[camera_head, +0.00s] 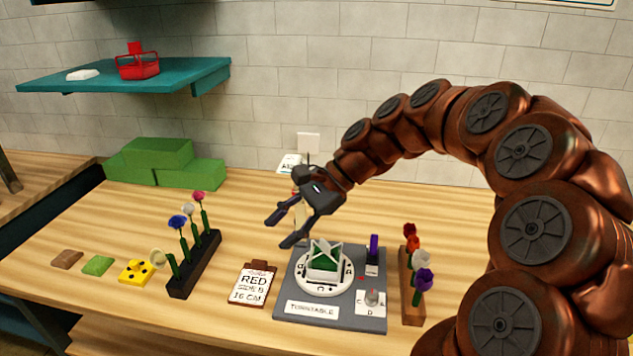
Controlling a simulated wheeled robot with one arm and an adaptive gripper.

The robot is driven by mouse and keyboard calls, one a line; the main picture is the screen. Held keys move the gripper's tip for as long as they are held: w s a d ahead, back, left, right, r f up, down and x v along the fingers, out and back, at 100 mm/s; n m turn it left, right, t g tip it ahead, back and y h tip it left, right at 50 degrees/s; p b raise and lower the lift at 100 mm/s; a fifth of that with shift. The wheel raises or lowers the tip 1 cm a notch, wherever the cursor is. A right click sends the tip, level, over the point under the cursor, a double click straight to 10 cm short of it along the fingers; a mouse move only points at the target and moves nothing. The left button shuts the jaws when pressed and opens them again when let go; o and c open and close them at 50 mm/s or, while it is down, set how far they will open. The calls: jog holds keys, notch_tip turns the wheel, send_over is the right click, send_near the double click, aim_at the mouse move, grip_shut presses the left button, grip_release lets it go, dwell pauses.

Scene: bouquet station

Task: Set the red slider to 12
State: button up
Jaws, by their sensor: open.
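My gripper (277,233) is open and empty, pointing down and left above the table behind the turntable board. Behind it stands a pale upright piece (301,222), partly hidden by my fingers. A small reddish spot shows near its top, beside my gripper; I cannot tell whether it is the red slider. No scale numbers can be read. The grey turntable board (285,296) carries a white round plate (325,288) with a green and white wrapped piece on it.
A dark flower rack (182,290) is left of the card; a brown rack (413,310) with flowers is right of the board. Green blocks (160,160) stand at the back left.

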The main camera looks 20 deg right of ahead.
jog(key=w+d+m+t+y, duration=0.1)
jog(key=w+d+m+t, duration=0.1)
jog(key=w+d+m, duration=0.3)
jog(key=w+d+m+t, duration=0.2)
jog(key=d, duration=0.6)
jog(key=w+d+m+t+y, duration=0.1)
jog(key=w+d+m+t, duration=0.1)
jog(key=w+d+m, duration=0.3)
jog(key=shift+n, duration=0.6)
jog(key=shift+s+p+x, duration=0.15)
jog(key=shift+p+x, duration=0.55)
jog(key=shift+x, duration=0.75)
jog(key=shift+s+p+x, duration=0.1)
jog(key=shift+p+x, duration=0.55)
jog(key=shift+x, duration=0.75)
jog(key=shift+a, duration=0.15)
jog(key=shift+c, duration=0.4)
grip_shut()
